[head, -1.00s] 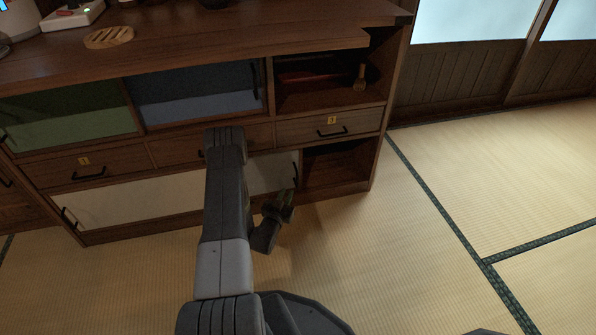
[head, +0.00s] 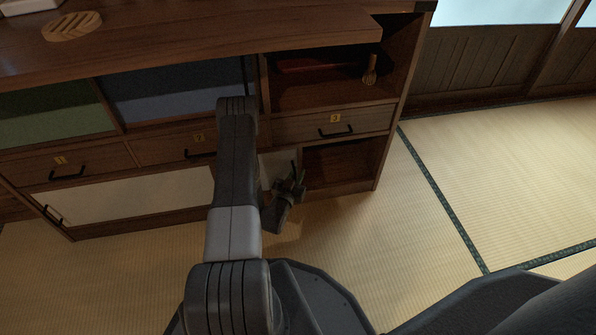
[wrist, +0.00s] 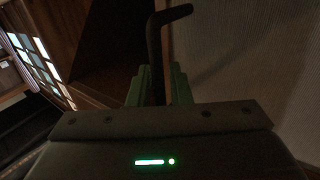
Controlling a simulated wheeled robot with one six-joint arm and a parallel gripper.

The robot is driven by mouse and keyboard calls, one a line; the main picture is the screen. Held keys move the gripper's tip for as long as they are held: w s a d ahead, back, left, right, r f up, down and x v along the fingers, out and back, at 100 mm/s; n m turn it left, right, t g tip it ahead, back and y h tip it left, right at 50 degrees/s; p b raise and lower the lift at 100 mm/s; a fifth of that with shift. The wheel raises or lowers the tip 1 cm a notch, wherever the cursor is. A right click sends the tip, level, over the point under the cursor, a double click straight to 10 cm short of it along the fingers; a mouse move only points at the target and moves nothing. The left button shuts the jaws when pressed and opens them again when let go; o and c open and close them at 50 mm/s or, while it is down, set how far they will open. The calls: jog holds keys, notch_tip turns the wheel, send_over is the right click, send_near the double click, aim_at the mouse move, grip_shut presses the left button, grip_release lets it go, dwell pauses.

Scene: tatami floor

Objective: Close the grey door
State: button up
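A pale grey-white sliding door (head: 135,195) fills the low left part of the wooden cabinet; I take it as the grey door. My arm hides part of it, and more pale panel shows right of the arm. My gripper (head: 290,183) is at the right end of this panel, beside an open compartment (head: 345,165). In the wrist view, a black bar handle (wrist: 157,45) stands between the green fingers of my gripper (wrist: 160,85), which lie close on both sides of it. The pale panel (wrist: 250,60) is at the right there.
Above are a green panel (head: 50,115), a blue-grey panel (head: 180,90), an open shelf with a brush (head: 370,70), and a row of shut drawers (head: 335,125). Tatami floor (head: 500,160) is clear to the right.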

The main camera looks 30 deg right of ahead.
jog(key=shift+c, duration=0.2)
grip_shut()
jog(key=s+d, duration=0.3)
jog(key=d, duration=1)
jog(key=s+d, duration=0.3)
jog(key=d, duration=1)
jog(key=shift+s, duration=0.15)
jog(key=shift+o, duration=0.2)
grip_release()
